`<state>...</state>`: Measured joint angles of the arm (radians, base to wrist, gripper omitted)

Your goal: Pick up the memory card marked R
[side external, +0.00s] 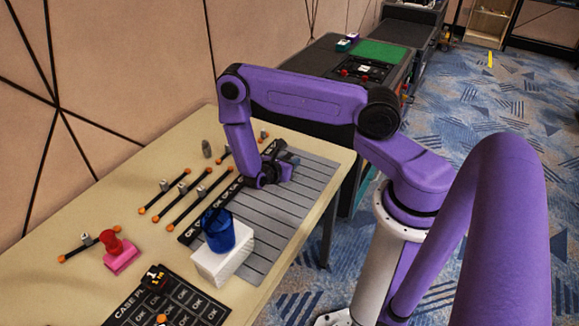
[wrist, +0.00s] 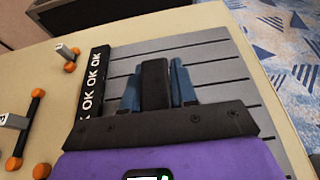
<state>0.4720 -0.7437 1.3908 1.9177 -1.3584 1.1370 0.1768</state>
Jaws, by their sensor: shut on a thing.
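My gripper (side external: 284,166) is low over the far part of the grey slatted board (side external: 305,196). In the wrist view its blue fingers (wrist: 156,88) are shut on a dark upright block (wrist: 155,72). No letter shows on this block, so I cannot tell whether it is the memory card marked R. A small pale block (wrist: 4,119) at the left edge of the wrist view bears a dark mark too small to read for certain. Similar small blocks (side external: 165,185) sit by black rods with orange ball ends in the side view.
A black strip lettered OK (wrist: 92,85) runs along the board's left edge. A blue cup (side external: 218,232) stands on a white block (side external: 222,262) at the near end. A red and pink stamp-like object (side external: 120,259) and a black OK panel (side external: 180,301) lie nearer. The board's slats are mostly clear.

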